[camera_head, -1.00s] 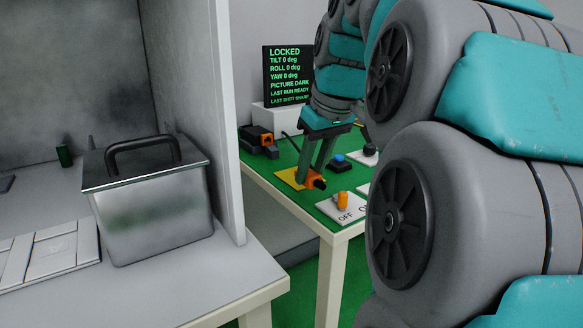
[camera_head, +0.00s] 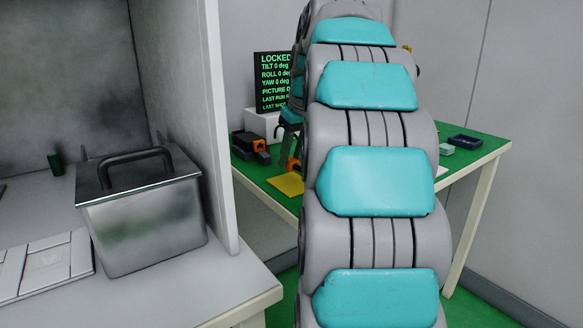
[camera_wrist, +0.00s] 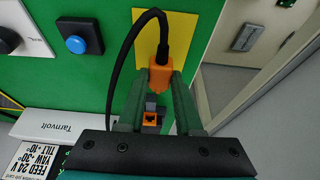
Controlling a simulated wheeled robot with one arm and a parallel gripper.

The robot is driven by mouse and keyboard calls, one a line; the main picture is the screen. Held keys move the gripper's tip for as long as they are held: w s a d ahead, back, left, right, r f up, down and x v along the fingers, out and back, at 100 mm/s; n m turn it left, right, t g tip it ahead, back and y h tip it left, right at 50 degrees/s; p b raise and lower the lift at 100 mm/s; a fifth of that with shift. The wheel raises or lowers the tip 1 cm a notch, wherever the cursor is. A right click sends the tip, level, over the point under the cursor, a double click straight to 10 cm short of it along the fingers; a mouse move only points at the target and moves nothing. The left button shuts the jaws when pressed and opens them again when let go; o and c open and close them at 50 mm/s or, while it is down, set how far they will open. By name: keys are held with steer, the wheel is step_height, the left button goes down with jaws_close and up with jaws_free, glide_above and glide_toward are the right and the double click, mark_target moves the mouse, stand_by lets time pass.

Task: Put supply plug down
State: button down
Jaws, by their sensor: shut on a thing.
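The orange supply plug (camera_wrist: 161,77) with its black cable is between the fingers of my gripper (camera_wrist: 160,82) in the wrist view. My gripper is shut on it. Behind the plug is a yellow patch (camera_wrist: 148,35) on the green table top; I cannot tell whether they touch. In the head view a bit of orange, apparently the plug (camera_head: 293,163), shows just above the yellow patch (camera_head: 285,186). My arm hides most of the gripper there. A dark device with an orange socket (camera_wrist: 151,118) shows below the plug in the wrist view.
A blue button (camera_wrist: 76,45) and a white Tarnvolt box (camera_wrist: 68,122) are at the left of the wrist view. In the head view, a black screen (camera_head: 273,80) reads LOCKED, an orange-black device (camera_head: 250,146) is on the green table, and a metal box (camera_head: 145,225) is at left.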

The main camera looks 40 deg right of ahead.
mark_target(294, 161)
steer(key=shift+f, duration=1.6)
steer(key=shift+f, duration=0.1)
steer(key=c, duration=0.6)
jaws_free()
steer(key=v, duration=1.2)
steer(key=shift+p, duration=0.3)
